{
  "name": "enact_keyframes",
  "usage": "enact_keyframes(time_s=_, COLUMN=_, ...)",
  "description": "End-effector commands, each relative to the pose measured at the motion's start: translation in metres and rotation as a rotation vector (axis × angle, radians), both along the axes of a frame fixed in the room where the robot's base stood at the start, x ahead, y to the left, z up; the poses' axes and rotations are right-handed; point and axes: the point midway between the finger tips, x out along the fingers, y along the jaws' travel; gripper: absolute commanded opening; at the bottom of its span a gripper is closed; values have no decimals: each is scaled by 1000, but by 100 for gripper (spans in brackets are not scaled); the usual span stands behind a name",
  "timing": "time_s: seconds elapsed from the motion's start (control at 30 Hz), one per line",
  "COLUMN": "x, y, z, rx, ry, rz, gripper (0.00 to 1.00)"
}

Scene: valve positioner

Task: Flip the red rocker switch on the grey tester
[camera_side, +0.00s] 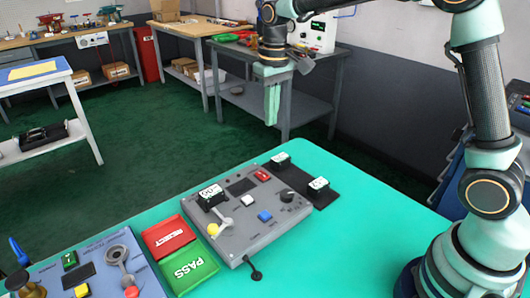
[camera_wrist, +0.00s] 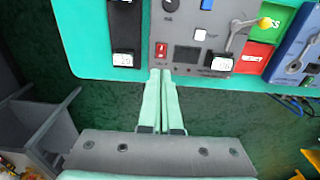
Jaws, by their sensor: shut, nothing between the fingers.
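The grey tester (camera_side: 240,238) lies on the turquoise table top. Its red rocker switch (camera_side: 262,175) is near the far edge, right of a dark display. In the wrist view the red switch (camera_wrist: 161,49) shows just beyond my fingertips, with a gap between; which way it is tipped is too small to tell. My gripper (camera_side: 271,121) hangs pointing down, well above the table and towards its far side. In the wrist view my gripper (camera_wrist: 161,71) has its two pale green fingers together, with nothing between them.
The tester also carries a yellow-knobbed lever (camera_side: 213,229), a blue button (camera_side: 265,216), a white button (camera_side: 219,200) and a black knob (camera_side: 287,195). A black strip (camera_side: 324,198) lies to its right. Red (camera_side: 168,237) and green (camera_side: 187,267) pads and a blue panel (camera_side: 148,279) are left.

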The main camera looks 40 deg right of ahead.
Motion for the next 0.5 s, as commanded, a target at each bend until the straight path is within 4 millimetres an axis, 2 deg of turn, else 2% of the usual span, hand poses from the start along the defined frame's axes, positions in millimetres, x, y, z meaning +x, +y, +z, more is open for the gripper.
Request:
enact_keyframes(time_s=0.03, x=5, y=2, z=-7, rx=-1, ry=17, rz=1, gripper=0)
enact_keyframes(time_s=0.2, x=15, y=5, z=-19, rx=-3, ry=46, rz=1, gripper=0)
enact_keyframes(time_s=0.5, x=17, y=5, z=-22, rx=-4, ry=53, rz=0, gripper=0)
